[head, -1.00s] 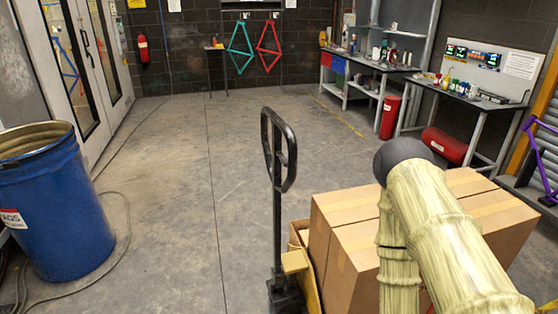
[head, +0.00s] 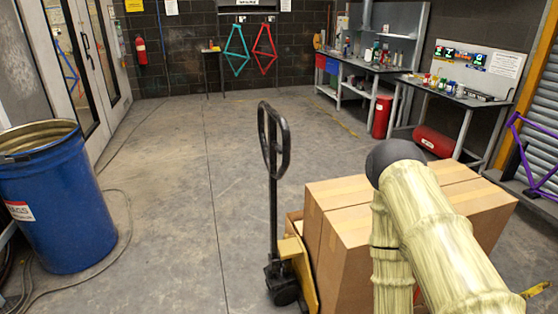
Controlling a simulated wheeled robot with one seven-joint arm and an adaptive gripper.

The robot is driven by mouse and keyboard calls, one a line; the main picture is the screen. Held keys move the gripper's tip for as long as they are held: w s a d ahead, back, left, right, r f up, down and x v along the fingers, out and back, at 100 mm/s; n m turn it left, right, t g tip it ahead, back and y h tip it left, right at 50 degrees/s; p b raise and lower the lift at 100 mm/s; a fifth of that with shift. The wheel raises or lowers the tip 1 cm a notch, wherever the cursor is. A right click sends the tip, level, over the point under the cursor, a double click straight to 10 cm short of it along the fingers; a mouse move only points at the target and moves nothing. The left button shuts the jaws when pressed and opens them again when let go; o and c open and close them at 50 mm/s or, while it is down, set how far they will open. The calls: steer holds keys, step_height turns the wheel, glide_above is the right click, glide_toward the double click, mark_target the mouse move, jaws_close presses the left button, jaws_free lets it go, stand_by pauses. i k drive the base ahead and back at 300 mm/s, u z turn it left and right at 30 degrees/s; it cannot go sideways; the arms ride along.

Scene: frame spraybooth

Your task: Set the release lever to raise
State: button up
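The pallet jack stands in front of me in the head view, with its black loop handle (head: 284,150) upright on a dark shaft. Its yellow body (head: 299,268) and dark wheel (head: 284,290) show at the bottom of the shaft. I cannot make out a separate release lever or its setting at the handle. My arm, in a pale ribbed cover with a dark round joint, crosses the lower right in front of the boxes. My gripper is out of view.
Cardboard boxes (head: 337,240) stand right of the handle. A blue drum (head: 62,215) stands at left with a hose on the floor beside it. Benches (head: 460,98) line the right, with red cylinders (head: 382,117) near them. The middle floor is clear.

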mark_target(278, 148)
steer(key=u, duration=0.45)
steer(key=i, duration=0.35)
steer(key=u, duration=0.5)
